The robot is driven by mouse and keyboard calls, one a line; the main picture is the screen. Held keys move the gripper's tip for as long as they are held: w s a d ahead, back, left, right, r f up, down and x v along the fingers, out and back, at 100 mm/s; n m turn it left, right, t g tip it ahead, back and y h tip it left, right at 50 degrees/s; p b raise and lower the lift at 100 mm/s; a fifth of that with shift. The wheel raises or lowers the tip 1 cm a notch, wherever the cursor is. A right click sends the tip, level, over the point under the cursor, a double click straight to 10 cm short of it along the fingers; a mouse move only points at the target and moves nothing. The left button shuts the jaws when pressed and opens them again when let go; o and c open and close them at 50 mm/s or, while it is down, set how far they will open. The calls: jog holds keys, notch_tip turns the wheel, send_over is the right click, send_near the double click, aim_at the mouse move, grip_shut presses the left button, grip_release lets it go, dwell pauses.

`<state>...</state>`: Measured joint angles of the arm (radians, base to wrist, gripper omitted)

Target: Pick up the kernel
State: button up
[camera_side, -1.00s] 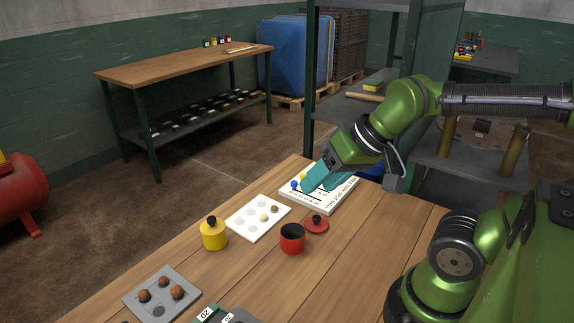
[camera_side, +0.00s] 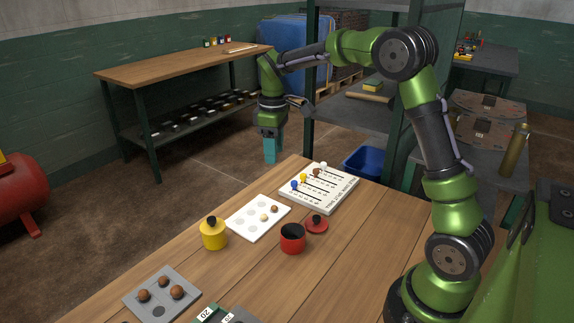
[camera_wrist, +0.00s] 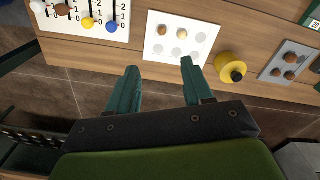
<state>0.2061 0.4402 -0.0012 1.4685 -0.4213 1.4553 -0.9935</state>
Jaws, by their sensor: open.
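A white tray (camera_side: 243,229) with round wells lies on the wooden table. In it sit a pale, cream-coloured kernel (camera_side: 264,217) and a brown nut-like ball (camera_side: 274,209). In the wrist view the pale kernel (camera_wrist: 182,34) is beside the brown ball (camera_wrist: 162,30), beyond my fingertips. My gripper (camera_side: 270,160) points down with teal fingers, beyond the table's far left edge and apart from the tray. The wrist view shows my fingers (camera_wrist: 160,66) spread with nothing between them.
A white board (camera_side: 320,190) with coloured slider knobs lies behind the tray. A yellow lidded pot (camera_side: 214,235), a red cup (camera_side: 292,240) and a red lid (camera_side: 317,224) stand nearby. A grey tray (camera_side: 160,299) holds several brown balls. The table's right side is clear.

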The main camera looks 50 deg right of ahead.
send_over(274, 205)
jog(key=f, duration=1)
jog(key=shift+s+f, duration=0.25)
jog(key=shift+s, duration=0.05)
jog(key=f, duration=0.6)
jog(key=shift+w+a+f, duration=0.1)
jog(key=shift+w+f, duration=0.1)
jog(key=shift+f, duration=0.05)
grip_shut()
